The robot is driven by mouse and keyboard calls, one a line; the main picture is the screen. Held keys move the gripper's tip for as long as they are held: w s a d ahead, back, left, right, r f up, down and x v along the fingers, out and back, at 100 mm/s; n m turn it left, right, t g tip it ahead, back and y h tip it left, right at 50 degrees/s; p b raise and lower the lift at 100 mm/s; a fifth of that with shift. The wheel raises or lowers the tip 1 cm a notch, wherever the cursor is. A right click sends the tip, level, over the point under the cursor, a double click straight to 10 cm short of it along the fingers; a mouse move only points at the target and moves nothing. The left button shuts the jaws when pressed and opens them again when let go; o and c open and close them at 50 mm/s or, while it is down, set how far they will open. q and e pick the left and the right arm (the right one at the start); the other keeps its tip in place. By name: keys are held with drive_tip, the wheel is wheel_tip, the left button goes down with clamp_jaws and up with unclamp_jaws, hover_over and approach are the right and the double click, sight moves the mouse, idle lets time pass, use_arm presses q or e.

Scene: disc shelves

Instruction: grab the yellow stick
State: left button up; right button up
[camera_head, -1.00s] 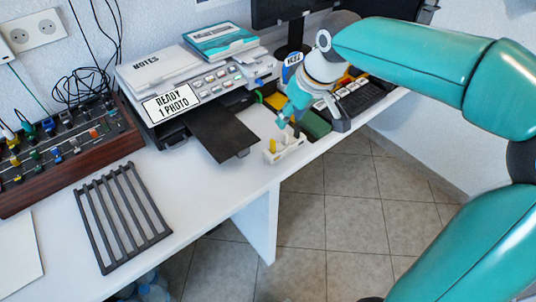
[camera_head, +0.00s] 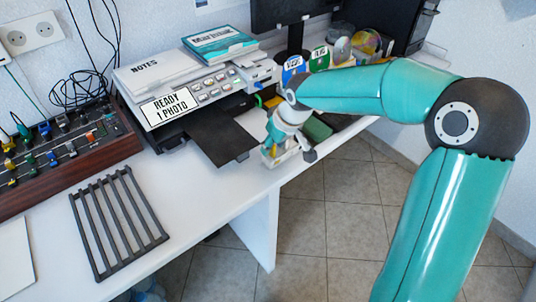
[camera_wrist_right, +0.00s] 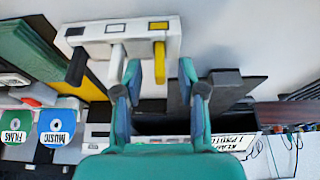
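The yellow stick (camera_wrist_right: 160,62) stands in the right-hand slot of a small white holder (camera_wrist_right: 190,38) in the right wrist view. A white stick (camera_wrist_right: 116,64) and a dark stick (camera_wrist_right: 77,66) occupy its other slots. My right gripper (camera_wrist_right: 159,74) is open, with its teal fingertips on either side of the yellow stick in the picture and visible gaps to it. I cannot tell how deep the stick lies between them. In the head view the right gripper (camera_head: 269,138) is over the holder (camera_head: 279,160), partly hiding it. My left gripper is not in view.
A printer (camera_head: 195,88) with a dark output tray (camera_head: 222,137) stands close left of the holder. A black rack (camera_head: 118,222) lies on the white desk (camera_head: 205,190). A green box (camera_head: 317,128) is right of the gripper. The desk's front edge is near the holder.

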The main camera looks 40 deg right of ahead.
drive_tip(key=shift+w+f, duration=0.15)
drive_tip(key=shift+f, duration=0.3)
drive_tip(key=shift+c, duration=0.2)
clamp_jaws()
drive_tip(key=shift+r, duration=0.1)
